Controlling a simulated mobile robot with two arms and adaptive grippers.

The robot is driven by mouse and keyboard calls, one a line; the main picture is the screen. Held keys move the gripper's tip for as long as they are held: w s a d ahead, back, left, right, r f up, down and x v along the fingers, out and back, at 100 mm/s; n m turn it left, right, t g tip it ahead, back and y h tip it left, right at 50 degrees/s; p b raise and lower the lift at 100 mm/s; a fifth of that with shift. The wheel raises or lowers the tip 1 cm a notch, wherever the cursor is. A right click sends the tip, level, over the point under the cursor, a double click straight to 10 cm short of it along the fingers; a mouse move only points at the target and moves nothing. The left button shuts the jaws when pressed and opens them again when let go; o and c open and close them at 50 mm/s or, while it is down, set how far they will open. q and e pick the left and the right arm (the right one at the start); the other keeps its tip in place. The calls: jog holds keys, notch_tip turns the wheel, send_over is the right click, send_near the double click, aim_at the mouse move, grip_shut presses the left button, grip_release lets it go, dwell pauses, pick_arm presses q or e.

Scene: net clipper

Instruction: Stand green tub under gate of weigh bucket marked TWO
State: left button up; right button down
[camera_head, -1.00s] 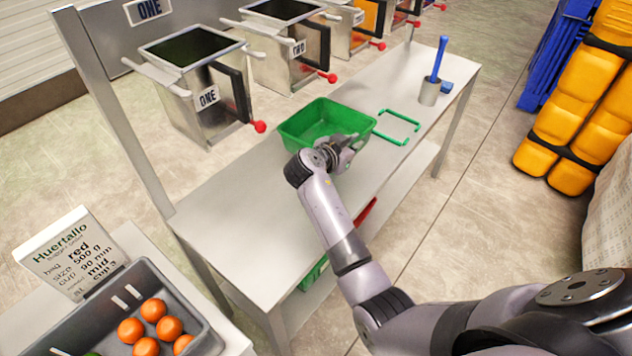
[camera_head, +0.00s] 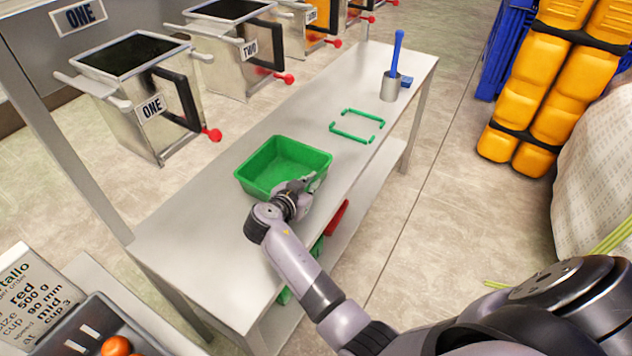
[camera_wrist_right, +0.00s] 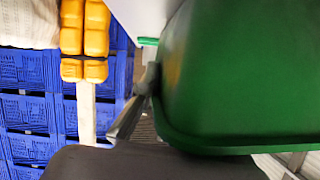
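The green tub (camera_head: 272,158) is at the table's front edge side, upright and empty as far as I see. I cannot tell whether it rests on the table or hangs just above it. My right gripper (camera_head: 305,187) is shut on the tub's near right rim. In the right wrist view the tub (camera_wrist_right: 240,75) fills the right side, with a gripper finger (camera_wrist_right: 135,108) against its rim; the other finger is hidden. The weigh bucket marked TWO (camera_head: 228,57) hangs beyond the table, farther along than the tub. Its red-knobbed lever (camera_head: 288,78) points toward the table. My left gripper is out of view.
Green corner marks (camera_head: 350,138) lie on the table (camera_head: 205,205) beyond the tub. A metal cup (camera_head: 390,87) with a blue-handled tool stands farther back. Bucket ONE (camera_head: 130,115) hangs at left, its red knob near the table. A crate (camera_head: 75,335) holds orange fruit.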

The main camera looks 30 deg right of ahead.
jog(key=shift+w+d+f, duration=0.2)
jog(key=shift+d+f, duration=0.2)
jog(key=shift+f, duration=0.05)
jog(key=shift+w+d+f, duration=0.1)
jog(key=shift+d+f, duration=0.05)
jog(key=shift+d, duration=0.15)
jog(key=c, duration=2.3)
grip_release()
jog(key=shift+a, duration=0.1)
jog(key=shift+o, duration=1.4)
jog(key=shift+s+a+r, duration=0.3)
jog(key=shift+a+r, duration=0.05)
jog(key=shift+a, duration=0.05)
jog(key=shift+o, duration=0.7)
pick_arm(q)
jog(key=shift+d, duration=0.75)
pick_arm(e)
jog(key=shift+o, duration=0.4)
jog(key=shift+w+d+f, duration=0.15)
jog(key=shift+d, duration=0.1)
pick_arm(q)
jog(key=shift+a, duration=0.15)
pick_arm(e)
jog(key=shift+a, duration=0.1)
